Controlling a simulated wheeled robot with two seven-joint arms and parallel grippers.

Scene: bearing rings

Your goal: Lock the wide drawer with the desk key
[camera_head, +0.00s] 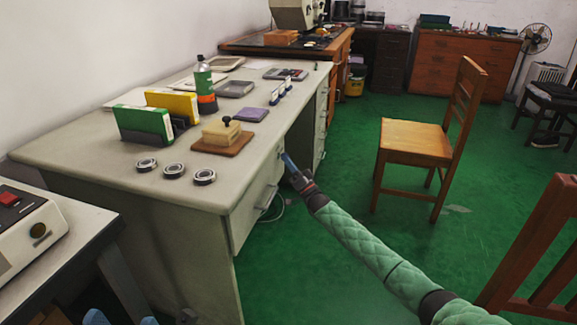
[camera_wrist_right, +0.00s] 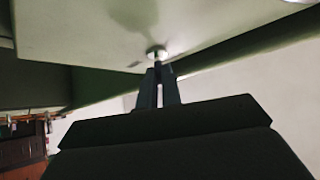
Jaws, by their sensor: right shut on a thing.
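The wide drawer (camera_head: 257,205) is in the front of the grey-white desk (camera_head: 75,150), below the top, with a bar handle; it looks closed. My right gripper (camera_head: 288,161) reaches its front near the upper right end. In the right wrist view a round silver lock (camera_wrist_right: 157,51) sits on the pale front, straight ahead of the right fingertips (camera_wrist_right: 158,70). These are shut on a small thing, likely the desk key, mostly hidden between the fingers. I cannot tell how deep it sits in the lock.
Three bearing rings (camera_head: 174,171), a stamp on a wooden block (camera_head: 222,134), card boxes (camera_head: 145,124) and a bottle (camera_head: 204,84) stand on the desk. A wooden chair (camera_head: 415,135) stands to the right, another (camera_head: 540,250) nearer. Green floor between is clear.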

